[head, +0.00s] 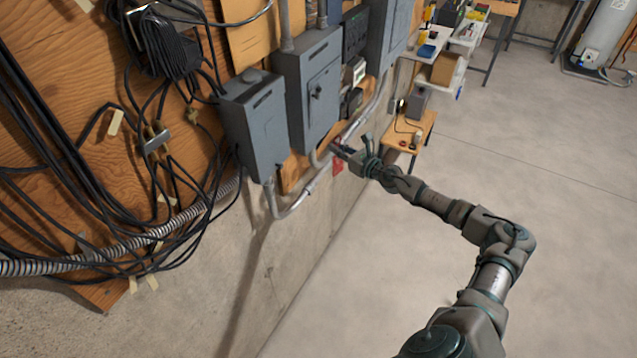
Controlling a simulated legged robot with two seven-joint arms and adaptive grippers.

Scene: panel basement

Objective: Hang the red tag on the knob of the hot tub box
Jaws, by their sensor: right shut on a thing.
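The red tag (338,166) is small and hangs at the fingertips of my right gripper (341,151), which is shut on it. The gripper is by the wall, just below and right of the middle grey box (306,88). No label is readable, so I cannot tell which box is the hot tub box. My left gripper is not in view.
A smaller grey box (255,125) and a taller one (389,35) flank the middle box. Conduit (297,203) runs below them. Loose black cables hang on the plywood (75,110) at left. A small wooden table (412,128) stands behind the gripper. The concrete floor (510,170) at right is clear.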

